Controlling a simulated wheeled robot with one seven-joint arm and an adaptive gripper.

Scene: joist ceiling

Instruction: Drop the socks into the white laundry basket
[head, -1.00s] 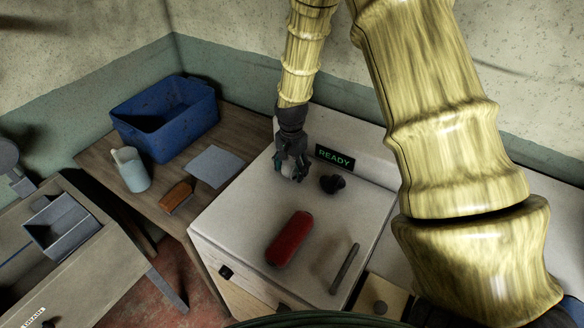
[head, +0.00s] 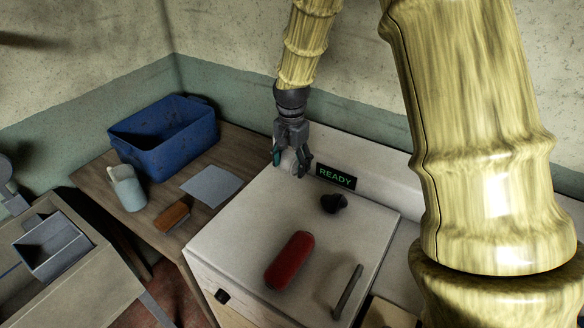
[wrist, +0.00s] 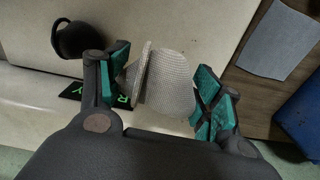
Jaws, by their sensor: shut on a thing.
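No white laundry basket shows in either view; the basket in sight is blue (head: 164,143).
A wall stands behind.

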